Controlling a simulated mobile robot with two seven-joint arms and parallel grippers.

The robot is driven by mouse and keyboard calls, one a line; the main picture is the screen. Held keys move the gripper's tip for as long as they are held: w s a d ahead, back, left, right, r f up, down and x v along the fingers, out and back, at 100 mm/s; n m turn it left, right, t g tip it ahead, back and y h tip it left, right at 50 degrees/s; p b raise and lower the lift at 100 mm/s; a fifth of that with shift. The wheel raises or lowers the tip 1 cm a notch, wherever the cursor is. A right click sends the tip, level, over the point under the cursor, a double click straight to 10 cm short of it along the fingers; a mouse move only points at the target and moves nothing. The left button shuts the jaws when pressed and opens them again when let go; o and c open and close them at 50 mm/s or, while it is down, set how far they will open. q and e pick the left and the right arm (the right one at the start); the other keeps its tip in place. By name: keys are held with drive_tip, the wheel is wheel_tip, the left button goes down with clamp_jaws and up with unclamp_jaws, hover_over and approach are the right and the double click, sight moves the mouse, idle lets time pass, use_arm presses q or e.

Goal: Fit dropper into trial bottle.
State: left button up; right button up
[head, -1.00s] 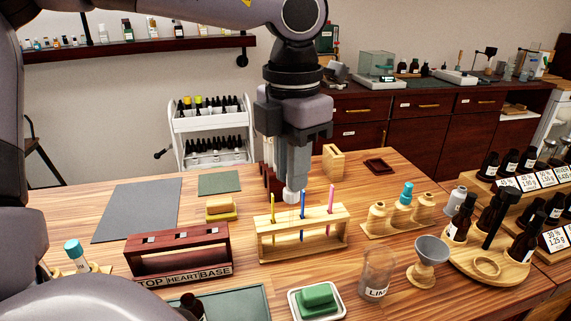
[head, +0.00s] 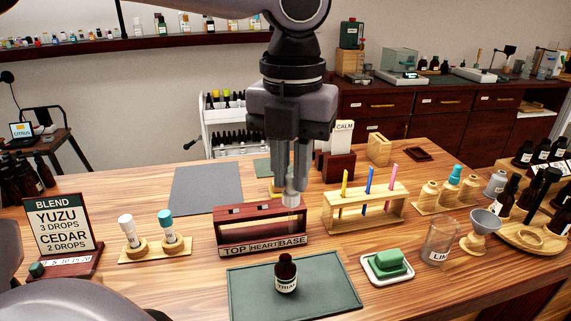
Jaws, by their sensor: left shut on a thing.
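My left gripper (head: 293,178) points down in the middle of the head view, in front of or above the right end of the dark red rack marked TOP HEART BASE. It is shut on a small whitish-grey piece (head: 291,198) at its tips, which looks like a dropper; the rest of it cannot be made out. The brown trial bottle (head: 286,273), labelled TRIAL, stands upright on the green mat (head: 250,303), nearer to me than the gripper. Whether its neck is open is too small to tell. My right gripper is not in view.
The dark red rack (head: 230,240) stands behind the mat. A pen rack (head: 365,215), soap dish (head: 388,268), glass beaker (head: 440,240) and funnel stand (head: 478,235) are at right. White (head: 127,230) and teal (head: 167,226) droppers stand at left, beside a recipe sign (head: 66,225).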

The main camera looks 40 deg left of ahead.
sight(285, 194)
use_arm(q)
drive_tip(key=shift+s+a+n, duration=0.15)
drive_tip(key=shift+s+n, duration=0.15)
drive_tip(key=shift+s, duration=0.2)
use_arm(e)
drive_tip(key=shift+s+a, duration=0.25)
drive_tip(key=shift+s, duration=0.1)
use_arm(q)
drive_tip(key=shift+w, duration=0.1)
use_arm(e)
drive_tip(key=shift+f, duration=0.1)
use_arm(q)
wheel_tip(285, 194, down, 4)
drive_tip(key=b, duration=0.4)
drive_tip(key=shift+r, duration=0.1)
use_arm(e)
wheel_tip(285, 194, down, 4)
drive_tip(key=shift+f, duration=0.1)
use_arm(q)
drive_tip(key=shift+b, duration=0.3)
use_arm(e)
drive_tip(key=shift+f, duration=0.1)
